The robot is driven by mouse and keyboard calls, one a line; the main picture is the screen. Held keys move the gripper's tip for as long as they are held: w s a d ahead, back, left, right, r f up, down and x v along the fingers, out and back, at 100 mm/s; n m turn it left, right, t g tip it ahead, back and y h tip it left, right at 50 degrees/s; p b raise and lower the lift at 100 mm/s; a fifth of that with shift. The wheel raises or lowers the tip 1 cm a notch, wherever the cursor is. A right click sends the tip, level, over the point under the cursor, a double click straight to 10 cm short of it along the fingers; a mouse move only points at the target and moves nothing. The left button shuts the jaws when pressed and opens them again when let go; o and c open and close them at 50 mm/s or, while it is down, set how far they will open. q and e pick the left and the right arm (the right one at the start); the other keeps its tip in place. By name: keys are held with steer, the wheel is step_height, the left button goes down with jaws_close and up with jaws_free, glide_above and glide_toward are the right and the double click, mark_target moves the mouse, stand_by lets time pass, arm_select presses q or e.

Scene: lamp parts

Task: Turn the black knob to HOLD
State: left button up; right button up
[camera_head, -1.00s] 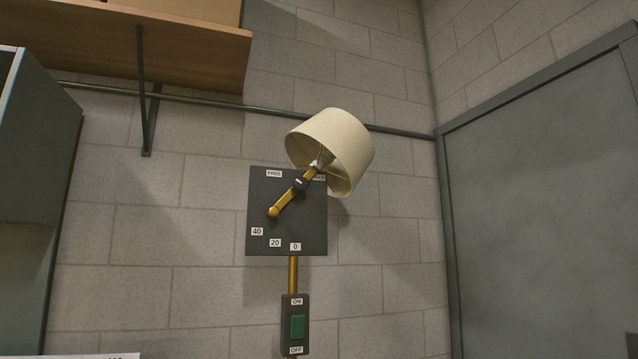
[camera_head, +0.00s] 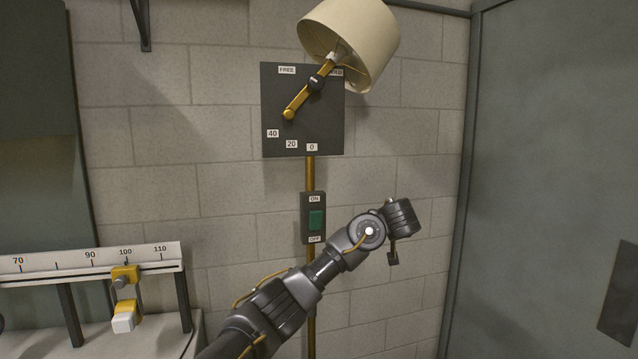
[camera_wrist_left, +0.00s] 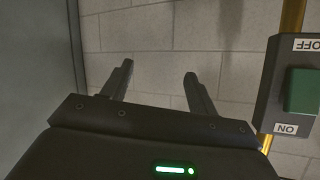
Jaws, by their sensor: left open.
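The black knob (camera_head: 316,84) sits on the brass lamp arm (camera_head: 299,101), which slants up to the right across a dark square plate (camera_head: 300,120) on the wall. A FREE label (camera_head: 287,70) is at the plate's top left; the label at its top right (camera_head: 337,72) is partly covered by the cream shade (camera_head: 366,38) and cannot be fully read. My left gripper (camera_head: 393,258) is below and right of the plate, well apart from the knob, its fingers pointing down. In the left wrist view its jaws (camera_wrist_left: 158,72) are open and empty. My right gripper is not in view.
A switch box with a green rocker (camera_head: 316,220) hangs on a brass pole below the plate, left of my left gripper; it also shows upside down in the wrist view (camera_wrist_left: 300,90). A ruler rail (camera_head: 60,264) stands at lower left. A grey door (camera_head: 560,180) is at right.

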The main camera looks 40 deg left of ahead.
arm_select(q)
steer(key=s+a+r+n+y+p, duration=0.1)
steer(key=s+r+n+y, duration=0.15)
steer(key=r, duration=0.85)
steer(key=s+a+r+n+y+p, duration=0.1)
steer(key=s+r, duration=0.3)
steer(key=r, duration=0.6)
steer(key=n+y+p, duration=0.2)
steer(key=n+y, duration=0.2)
steer(key=n, duration=0.1)
glide_toward(318, 84)
steer(key=p+x, duration=0.1)
steer(key=x, duration=0.1)
steer(key=p+x, duration=0.2)
steer(key=x, duration=0.1)
steer(key=p+x, duration=0.2)
steer(key=x, duration=0.1)
steer(key=shift+a+r, duration=0.2)
steer(key=shift+r, duration=0.1)
steer(key=shift+w+a+f+p, duration=0.2)
steer(key=shift+w+a+p, duration=0.2)
steer(key=shift+p, duration=0.1)
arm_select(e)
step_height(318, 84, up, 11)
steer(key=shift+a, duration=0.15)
arm_select(q)
steer(key=shift+c, duration=0.5)
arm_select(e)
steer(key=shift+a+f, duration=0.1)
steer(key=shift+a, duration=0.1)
